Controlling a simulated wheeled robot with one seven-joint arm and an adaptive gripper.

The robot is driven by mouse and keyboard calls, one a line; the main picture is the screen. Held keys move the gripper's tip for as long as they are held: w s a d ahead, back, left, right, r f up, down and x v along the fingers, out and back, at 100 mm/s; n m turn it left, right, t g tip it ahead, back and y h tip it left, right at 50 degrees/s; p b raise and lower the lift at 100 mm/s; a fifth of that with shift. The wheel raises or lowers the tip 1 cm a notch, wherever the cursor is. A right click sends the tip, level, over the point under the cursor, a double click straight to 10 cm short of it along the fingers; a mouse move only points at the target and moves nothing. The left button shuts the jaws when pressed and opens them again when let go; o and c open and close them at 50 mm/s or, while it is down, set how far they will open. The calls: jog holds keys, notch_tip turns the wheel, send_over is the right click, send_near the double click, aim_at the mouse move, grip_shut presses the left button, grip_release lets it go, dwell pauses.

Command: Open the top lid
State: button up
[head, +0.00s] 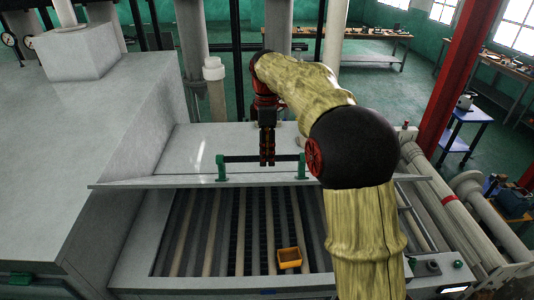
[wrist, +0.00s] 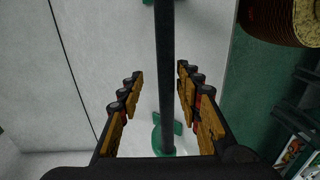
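The grey top lid (head: 180,176) lies across the rear of the machine, its near edge above the open roller bed. A dark handle bar (head: 240,158) runs along it between two green brackets; the bar (wrist: 166,70) also shows in the wrist view. My gripper (head: 267,163) points down at the bar, right of its middle. In the wrist view my gripper (wrist: 160,92) is open, one finger on each side of the bar, with a gap visible on both sides. Whether a fingertip touches the lid cannot be told.
A small orange bin (head: 289,258) sits on the rollers (head: 208,230) in front of the lid. A large grey housing (head: 60,200) stands at the left. Pipes (head: 450,205) and a red column (head: 460,90) stand at the right. Upright pipes (head: 214,90) rise behind the machine.

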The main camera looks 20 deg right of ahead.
jog(key=shift+r, duration=0.15)
notch_tip(320, 180, up, 12)
jog(key=shift+w+d, duration=0.15)
jog(key=shift+w, duration=0.3)
dwell(0.4)
